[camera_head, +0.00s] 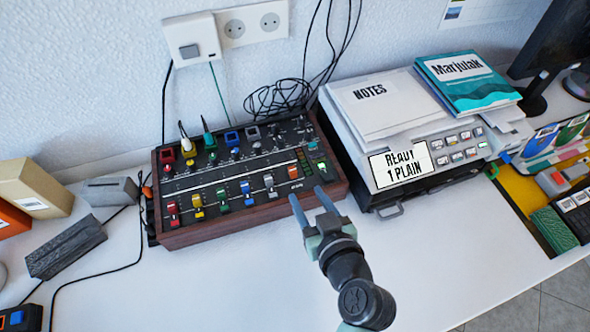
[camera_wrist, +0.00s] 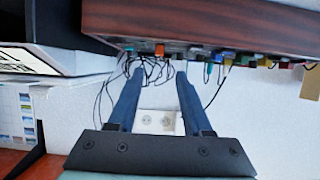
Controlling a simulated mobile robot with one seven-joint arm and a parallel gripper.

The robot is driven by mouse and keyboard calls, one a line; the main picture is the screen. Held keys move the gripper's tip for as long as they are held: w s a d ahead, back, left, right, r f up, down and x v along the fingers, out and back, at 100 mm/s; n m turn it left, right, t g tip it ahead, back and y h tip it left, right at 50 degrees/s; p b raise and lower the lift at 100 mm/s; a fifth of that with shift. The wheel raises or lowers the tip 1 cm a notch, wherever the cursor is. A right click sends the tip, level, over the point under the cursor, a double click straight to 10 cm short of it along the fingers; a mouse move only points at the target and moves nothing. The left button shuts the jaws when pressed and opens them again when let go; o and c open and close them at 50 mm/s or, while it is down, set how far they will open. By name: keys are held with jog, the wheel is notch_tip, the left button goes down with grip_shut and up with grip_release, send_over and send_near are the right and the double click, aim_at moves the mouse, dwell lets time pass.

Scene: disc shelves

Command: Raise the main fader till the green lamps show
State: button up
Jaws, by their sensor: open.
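The mixer (camera_head: 262,222) is a dark panel in a wooden case on the white desk. A row of coloured fader caps runs along its front. The rightmost is an orange cap (camera_head: 293,171), which looks like the main fader, though its label is too small to read. A small greenish-white light (camera_head: 321,166) shows at the panel's right end; I cannot tell which lamps are lit. My gripper (camera_head: 309,202) is open and empty at the mixer's front right edge. In the wrist view the orange cap (camera_wrist: 159,49) appears between and beyond the fingertips (camera_wrist: 160,74), apart from them.
A printer (camera_head: 435,165) with a notes stack (camera_head: 375,110) and a teal book (camera_head: 475,95) stands close to the mixer's right. Loose black cables (camera_head: 280,97) lie behind it. A grey block (camera_head: 65,247) is at left. The desk in front is clear.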

aim_at(293, 171)
jog(key=x, duration=0.9)
jog(key=shift+w, duration=0.3)
grip_shut()
dwell(1.0)
